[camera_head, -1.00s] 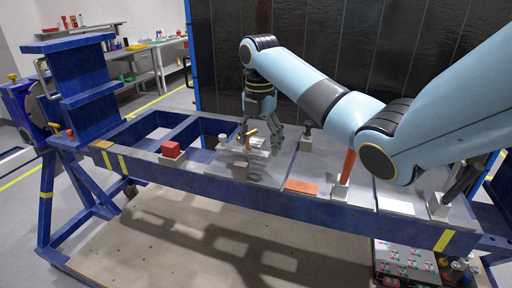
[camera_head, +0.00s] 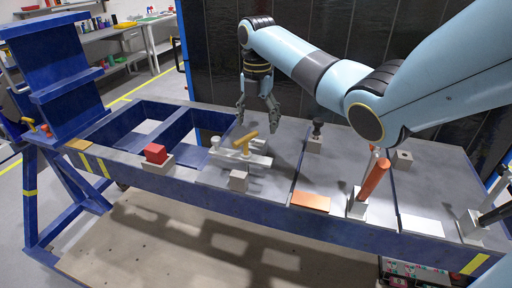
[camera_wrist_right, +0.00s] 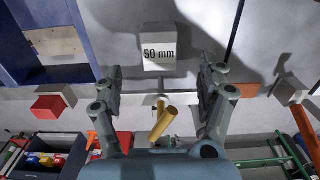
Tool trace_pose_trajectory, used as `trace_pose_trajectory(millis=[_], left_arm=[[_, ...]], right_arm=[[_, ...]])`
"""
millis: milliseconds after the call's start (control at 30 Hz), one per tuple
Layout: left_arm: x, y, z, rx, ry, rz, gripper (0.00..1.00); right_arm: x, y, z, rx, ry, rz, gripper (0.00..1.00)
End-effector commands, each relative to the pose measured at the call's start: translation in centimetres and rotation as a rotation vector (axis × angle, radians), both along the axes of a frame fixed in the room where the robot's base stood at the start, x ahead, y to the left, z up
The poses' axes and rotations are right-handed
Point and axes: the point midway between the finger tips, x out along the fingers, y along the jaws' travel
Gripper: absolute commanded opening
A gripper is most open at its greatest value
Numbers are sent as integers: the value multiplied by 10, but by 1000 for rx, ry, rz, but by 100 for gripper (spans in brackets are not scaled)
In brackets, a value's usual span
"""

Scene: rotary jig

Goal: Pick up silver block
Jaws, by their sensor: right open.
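My right gripper (camera_head: 257,116) is open and empty, pointing down above the table behind the clamp. In the right wrist view, a pale block marked "50 mm" (camera_wrist_right: 158,45) lies ahead of my spread fingers (camera_wrist_right: 162,85), touching neither. I cannot tell whether it is the same block as in the head view. The yellow handle shows there between the fingers. My left gripper is out of view.
A red cube (camera_head: 155,153) sits on a grey block left of the clamp. A block with a black knob (camera_head: 315,143) stands further back. Blue frame openings lie left.

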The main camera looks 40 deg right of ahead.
Motion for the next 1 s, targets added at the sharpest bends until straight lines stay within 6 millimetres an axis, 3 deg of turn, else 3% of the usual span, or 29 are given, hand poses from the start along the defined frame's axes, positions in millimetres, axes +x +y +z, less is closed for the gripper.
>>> trace_pose_trajectory(millis=[167, 333, 600, 867, 1000], left_arm=[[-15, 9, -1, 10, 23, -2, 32], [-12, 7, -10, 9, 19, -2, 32], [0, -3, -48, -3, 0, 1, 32], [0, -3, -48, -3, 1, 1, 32], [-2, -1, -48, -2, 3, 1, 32]], right_arm=[[0, 0, -15, -1, 0, -1, 75], [-2, 2, -32, -1, 0, -1, 75], [-2, 5, -66, -2, -1, 0, 75], [-2, 5, -65, -2, -1, 0, 75], [-2, 5, -65, -2, -1, -1, 61]])
